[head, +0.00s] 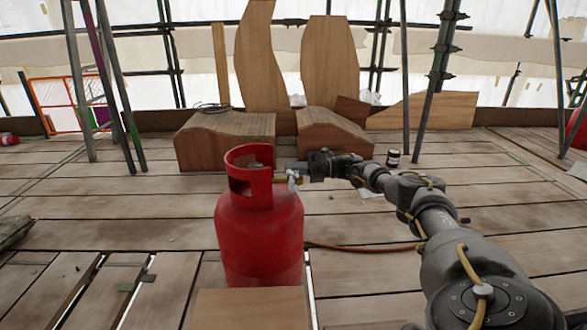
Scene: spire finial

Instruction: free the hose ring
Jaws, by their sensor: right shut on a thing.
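A red gas cylinder (260,235) stands upright on the planks in the middle of the head view, with a red collar guard around its top. A small pale and brassy fitting (292,180) shows at the right side of the collar. An orange-brown hose (362,249) lies on the planks to the right of the cylinder. My right gripper (296,168) reaches in from the right and is shut at the fitting beside the collar. The exact grip is too small to make out, and no separate ring is clear there. My left gripper is out of view.
Two curved wooden blocks (225,140) (336,135) stand behind the cylinder, with tall wooden panels (262,60) behind them. A thin dark coil (211,107) lies on the left block. A small dark jar (393,158) stands behind my right arm. Scaffold poles (103,75) rise at left.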

